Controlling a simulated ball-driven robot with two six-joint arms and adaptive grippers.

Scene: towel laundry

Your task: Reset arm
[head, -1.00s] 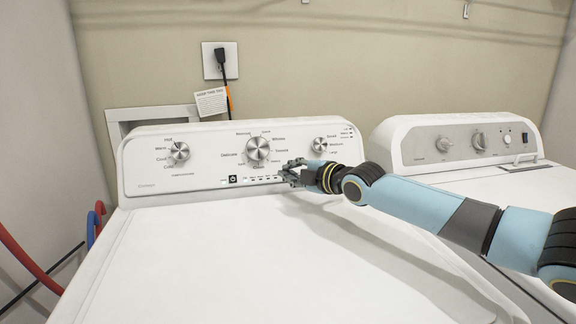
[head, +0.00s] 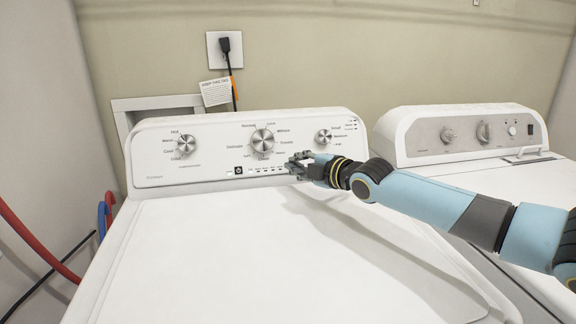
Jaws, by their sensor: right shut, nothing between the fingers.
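My right arm reaches in from the right over the white washer (head: 270,260). My right gripper (head: 292,166) is shut and empty. It is in front of the lower part of the washer's control panel (head: 210,150), below the middle and right knobs and just right of the row of small buttons and lights. The picture does not show clearly whether it touches the panel. My left gripper is not in view.
A white dryer (head: 520,185) stands to the right behind my forearm. Red and blue hoses (head: 40,245) hang at the left. A wall outlet (head: 225,50) with a black plug and a paper tag (head: 216,92) is above the panel. The washer's closed lid is clear.

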